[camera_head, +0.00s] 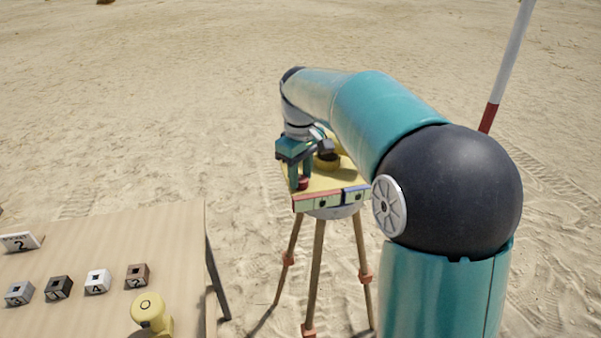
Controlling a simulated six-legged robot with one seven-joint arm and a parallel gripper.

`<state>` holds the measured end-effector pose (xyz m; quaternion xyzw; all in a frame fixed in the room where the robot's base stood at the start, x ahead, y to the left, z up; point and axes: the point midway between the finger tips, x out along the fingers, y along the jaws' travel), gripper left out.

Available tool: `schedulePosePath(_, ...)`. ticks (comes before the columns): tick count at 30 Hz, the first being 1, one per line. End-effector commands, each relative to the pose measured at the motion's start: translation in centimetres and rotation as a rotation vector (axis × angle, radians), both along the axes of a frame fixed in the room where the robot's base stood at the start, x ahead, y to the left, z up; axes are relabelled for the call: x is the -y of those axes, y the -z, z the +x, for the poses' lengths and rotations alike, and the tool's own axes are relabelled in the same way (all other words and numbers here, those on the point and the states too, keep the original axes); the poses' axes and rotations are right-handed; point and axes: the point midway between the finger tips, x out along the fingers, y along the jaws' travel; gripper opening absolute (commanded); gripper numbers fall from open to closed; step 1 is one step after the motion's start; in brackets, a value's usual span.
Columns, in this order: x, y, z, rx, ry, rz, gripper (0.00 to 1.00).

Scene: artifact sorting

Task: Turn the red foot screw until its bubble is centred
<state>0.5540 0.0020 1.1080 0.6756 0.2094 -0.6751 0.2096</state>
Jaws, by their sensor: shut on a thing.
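The red foot screw (303,184) stands at the front left of a yellow levelling plate (322,182) on a tripod. My gripper (299,181) points down over it and is shut on it. The plate's front edge carries a red strip (312,202) and a blue strip (354,194), each with a small dark mark. The bubbles are too small to read, so I cannot tell where the red one sits. A yellow round part with a dark top (326,160) stands on the plate behind my gripper. My arm hides the plate's right rear.
A wooden table (180,235) at the lower left bears several marked cubes (97,282), a white card (20,242) and a yellow knobbed object (150,312). The tripod legs (315,270) spread below the plate. A red and white pole (506,65) stands at the right. Open sand lies around.

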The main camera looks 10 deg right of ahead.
Motion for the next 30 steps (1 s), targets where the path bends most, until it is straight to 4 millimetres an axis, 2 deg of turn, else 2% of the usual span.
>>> schedulePosePath(14, 0.1, 0.1, -0.1, -0.004, 0.015, -0.001, 0.09)
schedulePosePath(15, 0.1, 0.1, -0.1, -0.004, 0.014, -0.001, 0.4)
schedulePosePath(17, 0.1, 0.1, -0.1, -0.004, 0.014, -0.001, 0.52)
schedulePosePath(18, 0.1, 0.1, -0.1, -0.003, 0.014, -0.001, 0.54)
schedulePosePath(26, 0.0, 0.0, 0.0, -0.001, 0.013, 0.0, 0.54)
schedulePosePath(30, 0.0, -1.0, 0.0, 0.001, 0.013, 0.0, 0.54)
